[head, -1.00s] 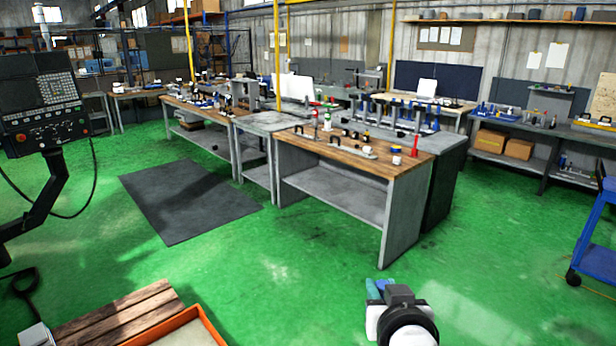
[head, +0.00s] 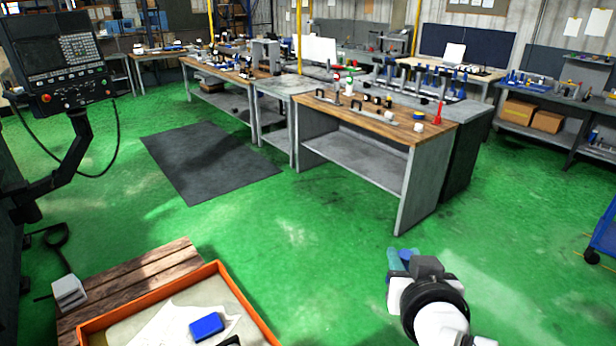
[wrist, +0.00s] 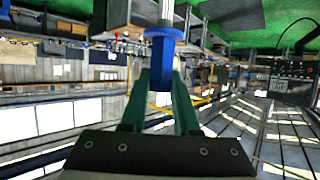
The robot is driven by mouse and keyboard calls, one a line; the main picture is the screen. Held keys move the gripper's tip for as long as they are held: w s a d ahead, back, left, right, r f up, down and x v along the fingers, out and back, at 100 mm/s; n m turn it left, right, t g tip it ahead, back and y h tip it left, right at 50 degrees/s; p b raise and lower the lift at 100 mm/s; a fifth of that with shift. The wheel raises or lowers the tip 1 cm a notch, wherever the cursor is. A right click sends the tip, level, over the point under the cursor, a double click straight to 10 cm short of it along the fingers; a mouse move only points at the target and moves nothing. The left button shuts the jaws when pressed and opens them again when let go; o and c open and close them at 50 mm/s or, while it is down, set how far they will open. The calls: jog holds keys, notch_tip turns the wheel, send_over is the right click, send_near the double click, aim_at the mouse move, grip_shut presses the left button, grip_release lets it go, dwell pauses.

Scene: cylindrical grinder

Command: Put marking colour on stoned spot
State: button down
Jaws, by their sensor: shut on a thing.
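My gripper (head: 398,260) is at the lower right of the head view, over the green floor. In the wrist view my gripper (wrist: 161,78) has its two green fingers shut on a blue piece with a pale shaft (wrist: 163,47), which points away from the palm. Whether this is the marking colour or its applicator I cannot tell. In the head view the held piece is small and mostly hidden by the wrist. No stoned spot can be made out in either view.
An orange-rimmed tray (head: 235,286) at the lower left holds a white cloth and a blue block (head: 206,327). It rests by a wooden pallet (head: 150,272). A control panel (head: 62,75) stands left. A wood-topped bench (head: 385,122) with small items stands ahead. Green floor between is clear.

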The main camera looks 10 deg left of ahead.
dwell(0.3)
jog(key=w+a+f+n+y, duration=0.1)
jog(key=a+f, duration=0.2)
jog(key=a, duration=0.7)
jog(key=w+a+f+n, duration=0.1)
jog(key=w+a+f, duration=0.15)
jog(key=a, duration=0.75)
jog(key=s+a+f+h, duration=0.2)
jog(key=s+a+f, duration=0.5)
jog(key=s+f, duration=0.2)
jog(key=s, duration=0.2)
jog(key=shift+s+a+f+m+t, duration=0.15)
jog(key=shift+s+f+m+t, duration=0.15)
jog(key=shift+s+t, duration=0.1)
jog(key=shift+f, duration=2.6)
